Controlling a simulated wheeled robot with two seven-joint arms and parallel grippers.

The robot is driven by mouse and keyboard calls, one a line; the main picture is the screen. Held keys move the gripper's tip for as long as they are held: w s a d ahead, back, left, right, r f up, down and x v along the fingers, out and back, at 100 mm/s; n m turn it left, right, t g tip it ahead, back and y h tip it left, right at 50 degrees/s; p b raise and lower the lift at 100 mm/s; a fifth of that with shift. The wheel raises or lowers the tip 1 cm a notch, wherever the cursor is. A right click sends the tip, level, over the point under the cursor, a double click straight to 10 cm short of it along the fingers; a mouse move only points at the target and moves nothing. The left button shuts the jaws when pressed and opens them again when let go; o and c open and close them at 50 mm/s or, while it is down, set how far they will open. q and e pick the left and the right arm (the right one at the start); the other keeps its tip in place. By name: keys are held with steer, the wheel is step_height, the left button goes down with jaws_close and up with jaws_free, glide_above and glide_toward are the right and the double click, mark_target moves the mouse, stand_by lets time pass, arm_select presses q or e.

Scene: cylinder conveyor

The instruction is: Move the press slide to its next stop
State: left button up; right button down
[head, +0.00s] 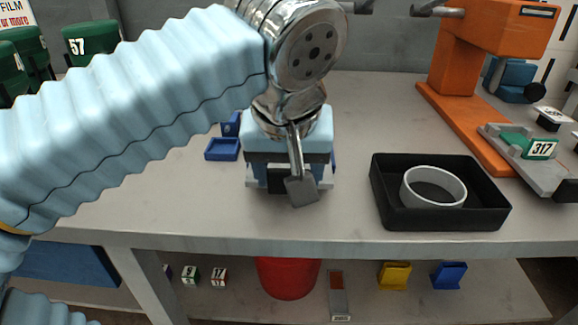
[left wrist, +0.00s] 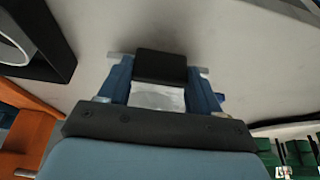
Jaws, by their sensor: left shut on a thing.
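An orange press (head: 465,90) stands at the back right. A grey plate (head: 555,180) with a green block marked 317 (head: 540,149) lies beside its base; it looks like the slide, but I cannot be sure. My left gripper (head: 290,182) points down over the front middle of the table, well left of the press. In the left wrist view its two blue fingers (left wrist: 160,75) are shut on a small black block (left wrist: 160,66). The arm's metal wrist hides part of the gripper in the head view. My right gripper is not in view.
A black tray (head: 383,200) with a grey ring (head: 433,187) sits right of my left gripper. A small blue holder (head: 222,149) stands behind it to the left. Green drums (head: 90,43) are at the back left. A lower shelf holds a red bucket (head: 287,278) and small bins.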

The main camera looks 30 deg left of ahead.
arm_select(q)
steer(key=o, duration=1.5)
steer(key=shift+s+d, duration=0.15)
steer(key=shift+s, duration=0.1)
steer(key=shift+r, duration=0.15)
steer(key=p+v, duration=0.3)
steer(key=v, duration=1)
steer(key=shift+r, duration=0.3)
